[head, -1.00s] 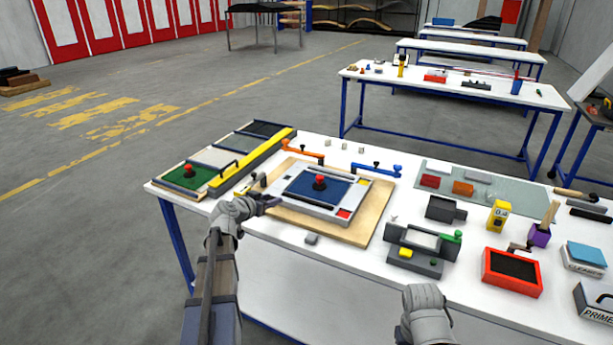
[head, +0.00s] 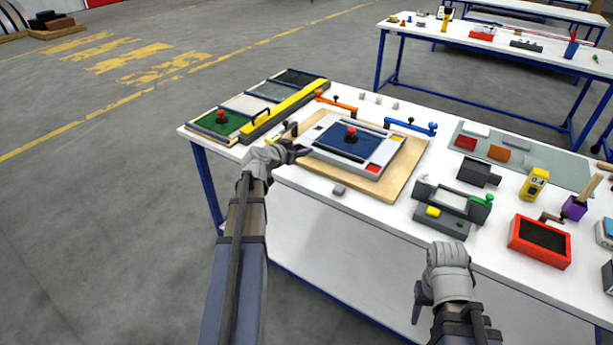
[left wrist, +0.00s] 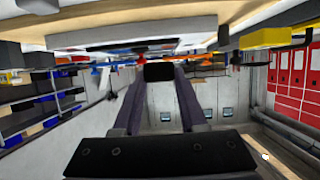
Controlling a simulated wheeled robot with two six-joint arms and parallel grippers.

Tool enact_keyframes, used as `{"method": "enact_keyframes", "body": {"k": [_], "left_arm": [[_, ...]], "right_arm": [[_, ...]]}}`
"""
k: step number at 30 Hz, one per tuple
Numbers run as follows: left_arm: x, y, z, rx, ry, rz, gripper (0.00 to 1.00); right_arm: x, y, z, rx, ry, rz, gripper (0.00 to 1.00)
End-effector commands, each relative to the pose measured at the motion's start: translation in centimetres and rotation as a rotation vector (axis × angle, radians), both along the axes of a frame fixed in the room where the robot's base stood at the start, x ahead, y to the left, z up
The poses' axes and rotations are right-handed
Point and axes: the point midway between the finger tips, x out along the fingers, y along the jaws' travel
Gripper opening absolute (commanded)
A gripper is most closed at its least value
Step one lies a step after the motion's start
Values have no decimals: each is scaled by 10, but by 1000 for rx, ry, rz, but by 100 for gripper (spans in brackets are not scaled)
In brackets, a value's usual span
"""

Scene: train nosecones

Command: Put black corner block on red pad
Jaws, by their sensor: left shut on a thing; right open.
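The red pad (head: 373,169) lies at the near right corner of a light grey frame (head: 330,158) with a blue middle, set on a wooden board. My left gripper (head: 300,151) is over the left edge of that frame, apart from the red pad. In the left wrist view its fingers are shut on a small black block (left wrist: 159,72), taken to be the black corner block. In the head view the block is hard to make out from the dark fingers. My right gripper (head: 420,301) is open and empty, in front of the table's near edge.
A red knob (head: 351,133) stands up from the blue middle. Orange (head: 336,103) and blue (head: 410,127) clamps stand behind the frame. A yellow bar (head: 286,108) lies to the left. A grey fixture (head: 447,204) stands to the right, and a small grey block (head: 339,188) lies in front.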

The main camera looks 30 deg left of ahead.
Motion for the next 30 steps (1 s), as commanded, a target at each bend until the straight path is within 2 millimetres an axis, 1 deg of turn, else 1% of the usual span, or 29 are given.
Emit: {"method": "enact_keyframes", "body": {"k": [5,12,14,16,20,23,26,30], "left_arm": [[0,0,-10,0,0,0,0],[0,0,-43,0,0,0,0],[0,0,-49,0,0,0,0],[0,0,-52,0,0,0,0],[0,0,-51,0,0,0,0],[0,0,-55,0,0,0,0],[0,0,-65,0,0,0,0],[0,0,-84,0,0,0,0]], "right_arm": [[0,0,-10,0,0,0,50],[0,0,-43,0,0,0,50],[0,0,-49,0,0,0,50],[0,0,-52,0,0,0,50],[0,0,-51,0,0,0,50],[0,0,-55,0,0,0,50],[0,0,-65,0,0,1,50],[0,0,-84,0,0,1,50]]}}
